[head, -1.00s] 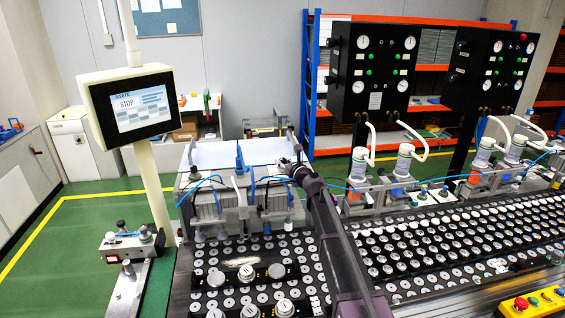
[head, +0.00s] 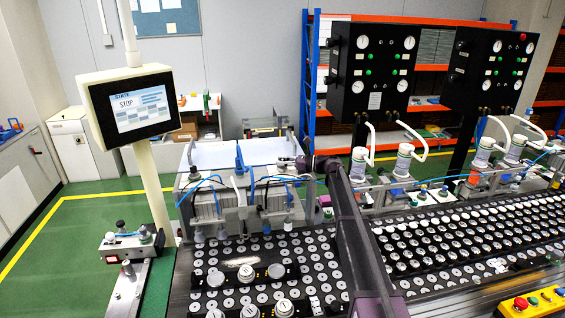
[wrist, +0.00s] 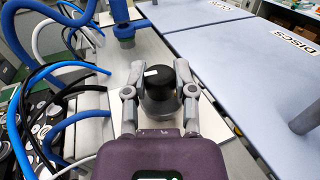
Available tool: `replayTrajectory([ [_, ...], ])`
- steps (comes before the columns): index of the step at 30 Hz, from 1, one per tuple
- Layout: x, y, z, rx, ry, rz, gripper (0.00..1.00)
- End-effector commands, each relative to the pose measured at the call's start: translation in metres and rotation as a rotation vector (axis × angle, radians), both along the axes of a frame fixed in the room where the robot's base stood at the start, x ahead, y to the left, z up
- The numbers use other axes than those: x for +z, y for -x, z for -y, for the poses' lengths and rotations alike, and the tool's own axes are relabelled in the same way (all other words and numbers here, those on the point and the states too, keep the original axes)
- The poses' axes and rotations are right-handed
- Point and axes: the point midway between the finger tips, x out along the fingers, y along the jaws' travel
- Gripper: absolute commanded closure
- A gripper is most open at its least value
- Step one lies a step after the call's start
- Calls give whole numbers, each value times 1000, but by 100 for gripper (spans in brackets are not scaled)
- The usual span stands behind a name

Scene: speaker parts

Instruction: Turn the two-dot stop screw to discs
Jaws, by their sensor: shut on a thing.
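In the wrist view my gripper (wrist: 159,72) is closed around a round, dark knob with a grey lower body, which I take for the stop screw (wrist: 167,78). One finger is on each side of the knob. A small white mark shows on its upper left edge; I cannot make out any dots. A grey-blue panel with a "DISCS" label (wrist: 293,38) lies to the right. In the head view my gripper (head: 287,162) is at the right rear of the pale-topped unit, too small there to show the knob.
A second panel label (wrist: 225,5), partly cut off, is at the top of the wrist view. Blue and black hoses (wrist: 72,125) crowd the left. In the head view, a screen reading "STOP" (head: 132,103) stands left. Trays of discs (head: 455,235) fill the right front.

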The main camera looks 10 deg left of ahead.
Motion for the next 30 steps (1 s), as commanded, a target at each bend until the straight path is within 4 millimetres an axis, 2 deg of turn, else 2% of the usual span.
replayTrajectory([
  [1,1,-6,-1,41,-4,-1,100],
  [15,1,-5,-2,437,-4,0,100],
  [22,1,-2,-2,547,-4,0,100],
  [30,1,0,-1,585,-4,0,100],
])
